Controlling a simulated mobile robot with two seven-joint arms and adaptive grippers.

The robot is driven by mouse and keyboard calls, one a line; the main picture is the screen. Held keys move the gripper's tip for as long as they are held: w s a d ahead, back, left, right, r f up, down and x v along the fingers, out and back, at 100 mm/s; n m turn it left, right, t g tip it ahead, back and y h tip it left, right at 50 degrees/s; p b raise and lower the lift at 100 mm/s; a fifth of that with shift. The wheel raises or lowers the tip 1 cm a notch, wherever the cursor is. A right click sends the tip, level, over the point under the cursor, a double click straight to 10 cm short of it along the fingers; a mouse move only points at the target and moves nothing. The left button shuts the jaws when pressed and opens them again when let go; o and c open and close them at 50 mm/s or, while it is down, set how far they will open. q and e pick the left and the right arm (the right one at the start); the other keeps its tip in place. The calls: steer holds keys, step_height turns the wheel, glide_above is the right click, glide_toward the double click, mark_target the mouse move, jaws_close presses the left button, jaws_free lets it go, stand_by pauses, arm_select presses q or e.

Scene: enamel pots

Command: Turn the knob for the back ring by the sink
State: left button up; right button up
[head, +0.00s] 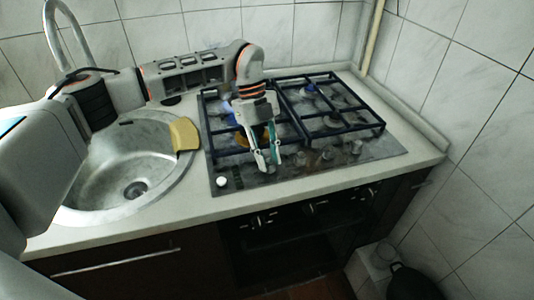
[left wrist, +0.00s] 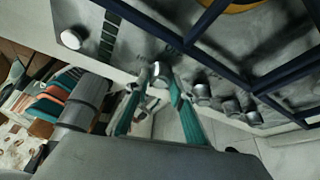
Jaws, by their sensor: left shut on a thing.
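The hob (head: 385,154) has a row of knobs along its front edge, under black pan grates. My left gripper (head: 269,165) reaches down over the front left of the hob. In the left wrist view its green-backed fingers (left wrist: 160,86) close around the knob nearest the sink (left wrist: 159,80), which is mostly hidden in the head view. Three other knobs (left wrist: 202,92) stand free to its right. The back ring by the sink (head: 229,107) shows in part, bluish, behind my arm. The front ring by the sink (head: 241,139) looks yellow. My right gripper is out of view.
A round steel sink (head: 105,185) lies left of the hob, with a yellow sponge (head: 184,134) on its right rim. A white button (head: 222,182) sits at the hob's front left corner. The grates (head: 350,129) stand close behind the knobs.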

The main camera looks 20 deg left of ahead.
arm_select(q)
steer(key=m+y+p, duration=0.1)
steer(key=m, duration=0.1)
steer(key=m+g+p, duration=0.1)
steer(key=m, duration=0.2)
steer(key=shift+w+d+r+m+y, duration=0.15)
steer(key=shift+m+y, duration=0.15)
steer(key=shift+y, duration=0.1)
steer(key=m+y+p, duration=0.1)
steer(key=m, duration=0.1)
steer(key=shift+m+g, duration=0.3)
steer(key=shift+m, duration=0.1)
steer(key=m+y+p, duration=0.1)
steer(key=m, duration=0.2)
steer(key=shift+d, duration=0.15)
steer(key=shift+m+y, duration=0.3)
steer(key=shift+m, duration=0.3)
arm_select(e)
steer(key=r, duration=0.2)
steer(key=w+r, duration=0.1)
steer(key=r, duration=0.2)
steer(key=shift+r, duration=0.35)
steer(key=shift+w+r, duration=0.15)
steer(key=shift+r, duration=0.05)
arm_select(q)
steer(key=o, duration=1.1)
